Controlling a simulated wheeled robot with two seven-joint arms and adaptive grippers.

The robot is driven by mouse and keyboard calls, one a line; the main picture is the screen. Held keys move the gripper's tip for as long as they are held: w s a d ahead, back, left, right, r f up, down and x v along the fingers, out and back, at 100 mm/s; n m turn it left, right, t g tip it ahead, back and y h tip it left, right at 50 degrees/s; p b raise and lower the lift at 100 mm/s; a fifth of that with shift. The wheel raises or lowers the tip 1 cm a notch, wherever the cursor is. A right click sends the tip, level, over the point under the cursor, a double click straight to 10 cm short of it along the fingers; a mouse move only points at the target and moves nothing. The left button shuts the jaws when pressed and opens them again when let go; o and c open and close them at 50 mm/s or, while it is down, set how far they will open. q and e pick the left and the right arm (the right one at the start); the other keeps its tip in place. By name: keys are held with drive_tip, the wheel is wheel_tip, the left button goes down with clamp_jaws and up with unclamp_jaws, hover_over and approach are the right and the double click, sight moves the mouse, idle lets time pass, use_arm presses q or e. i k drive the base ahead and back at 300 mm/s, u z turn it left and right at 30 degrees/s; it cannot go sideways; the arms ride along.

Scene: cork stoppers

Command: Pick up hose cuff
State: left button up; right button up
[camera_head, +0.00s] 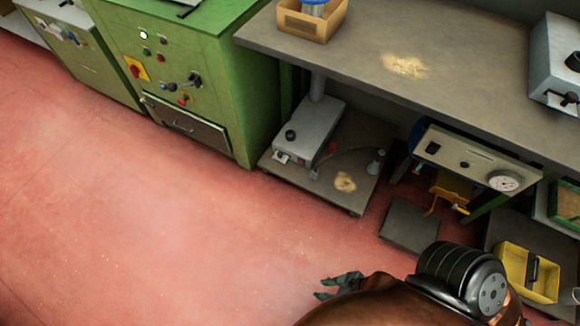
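A small pale grey cone-shaped piece (375,163), which looks like the hose cuff, stands near the right edge of a low platform (343,199) under the bench. A thin dark hose (350,152) curves between it and a grey machine (311,134). My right gripper (318,288) shows at the bottom centre, over the red floor and well in front of the platform. Its dark fingers point left and look apart, with nothing between them. It is far from the cuff. My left gripper is not in view.
A grey workbench (460,95) overhangs the platform. Pale dust piles lie on the bench (405,66) and platform (345,182). Green cabinets (225,60) stand at the left. A dark floor plate (409,224) and a yellow bin (528,273) are at the right. The red floor at left is clear.

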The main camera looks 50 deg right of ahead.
sight(314, 176)
drive_tip(key=z, duration=0.15)
drive_tip(key=i, duration=0.7)
drive_tip(key=z, duration=1.15)
drive_tip(key=i, duration=0.7)
drive_tip(key=z, duration=0.8)
